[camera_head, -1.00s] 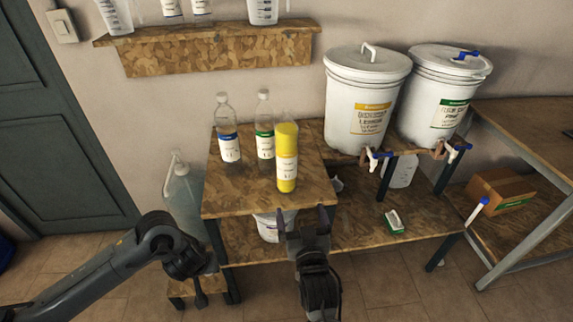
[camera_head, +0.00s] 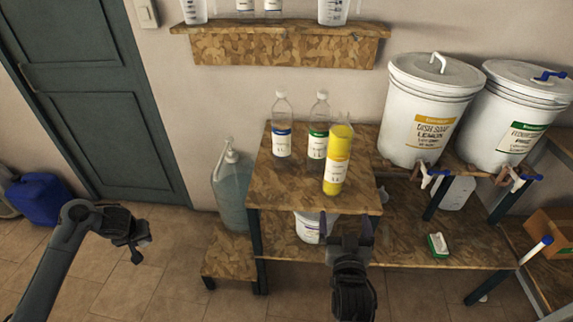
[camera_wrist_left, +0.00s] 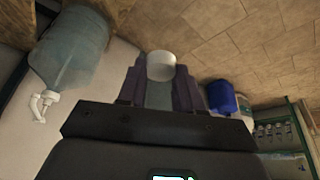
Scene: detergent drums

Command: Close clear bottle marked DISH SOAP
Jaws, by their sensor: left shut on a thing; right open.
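A yellow-filled bottle with a white label (camera_head: 337,168) stands upright near the right front of the small wooden table. A clear shape shows at its top, and I see no white cap there. Its label is too small to read. My left gripper (camera_wrist_left: 161,82) is shut on a white cap (camera_wrist_left: 161,66); in the head view the left gripper (camera_head: 138,250) hangs over the floor, left of the table and well apart from the bottle. My right gripper (camera_head: 350,232) is open and empty at the table's front edge, just in front of the bottle.
A clear blue-label bottle (camera_head: 282,135) and a clear green-label bottle (camera_head: 318,138), both white-capped, stand behind. White drums (camera_head: 425,110) with taps stand right. A pump bottle (camera_head: 231,185) stands left on a low step (camera_head: 228,255). A green-white sponge (camera_head: 438,245) lies on the lower shelf.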

